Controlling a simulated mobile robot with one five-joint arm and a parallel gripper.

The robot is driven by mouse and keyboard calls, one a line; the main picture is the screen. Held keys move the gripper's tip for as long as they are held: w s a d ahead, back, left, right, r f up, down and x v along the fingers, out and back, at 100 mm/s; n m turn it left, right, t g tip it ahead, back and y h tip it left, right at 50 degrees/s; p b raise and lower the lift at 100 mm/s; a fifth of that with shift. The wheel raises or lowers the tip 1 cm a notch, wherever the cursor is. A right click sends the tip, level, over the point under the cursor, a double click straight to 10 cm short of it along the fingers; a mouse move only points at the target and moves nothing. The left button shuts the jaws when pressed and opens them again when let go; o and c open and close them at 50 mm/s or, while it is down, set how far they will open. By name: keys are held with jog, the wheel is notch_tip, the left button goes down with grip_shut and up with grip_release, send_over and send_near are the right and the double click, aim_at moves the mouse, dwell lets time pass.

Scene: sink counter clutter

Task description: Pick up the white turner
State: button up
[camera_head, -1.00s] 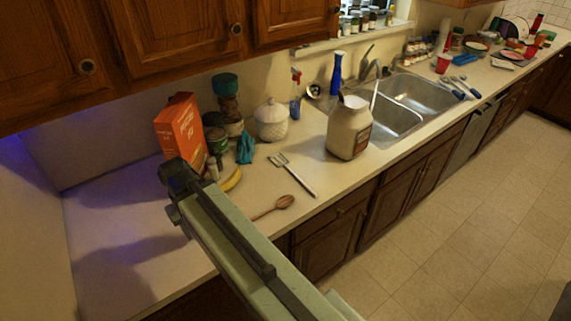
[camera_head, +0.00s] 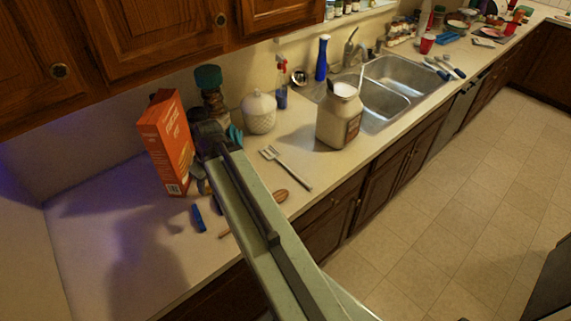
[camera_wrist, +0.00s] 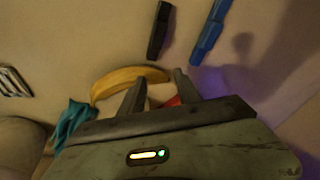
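The white turner (camera_head: 285,167) lies flat on the counter in the head view, its slotted head toward the wall and its handle toward the front edge. In the wrist view its slotted head (camera_wrist: 14,82) shows only at the left edge. My gripper (camera_wrist: 158,88) is open, with two dark fingers apart. It is over the counter, left of the turner in the head view, where its fingertips are hidden. A yellow banana (camera_wrist: 125,80) lies beneath and beyond the fingers; nothing appears held.
An orange box (camera_head: 166,143), a white lidded jar (camera_head: 259,112) and a teal cloth (camera_wrist: 70,122) are near my gripper. A wooden spoon (camera_head: 280,196) is partly hidden by my arm. A blue marker (camera_wrist: 208,32) and a black one (camera_wrist: 158,30) lie on the counter. A large jar (camera_head: 338,117) stands before the sink.

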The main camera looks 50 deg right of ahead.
jog(key=shift+m+t+h, duration=0.3)
jog(key=shift+m+t, duration=0.3)
jog(key=shift+m, duration=0.3)
jog(key=s+d, duration=0.1)
jog(key=d, duration=0.3)
jog(key=s+d+r, duration=0.1)
jog(key=d, duration=0.4)
jog(key=s+d+p, duration=0.1)
jog(key=s+d, duration=0.1)
jog(key=d, duration=0.3)
jog(key=shift+s+d+r, duration=0.1)
jog(key=shift+d+r, duration=0.1)
jog(key=shift+r, duration=0.2)
jog(key=m+t+h, duration=0.1)
jog(key=m, duration=0.1)
send_near(282, 163)
jog(key=shift+a, duration=0.15)
jog(key=shift+f, duration=0.1)
jog(key=b+x, duration=0.2)
jog(key=x, duration=0.1)
jog(key=shift+s, duration=0.1)
jog(key=b+x, duration=0.5)
jog(key=shift+d, duration=0.3)
grip_shut()
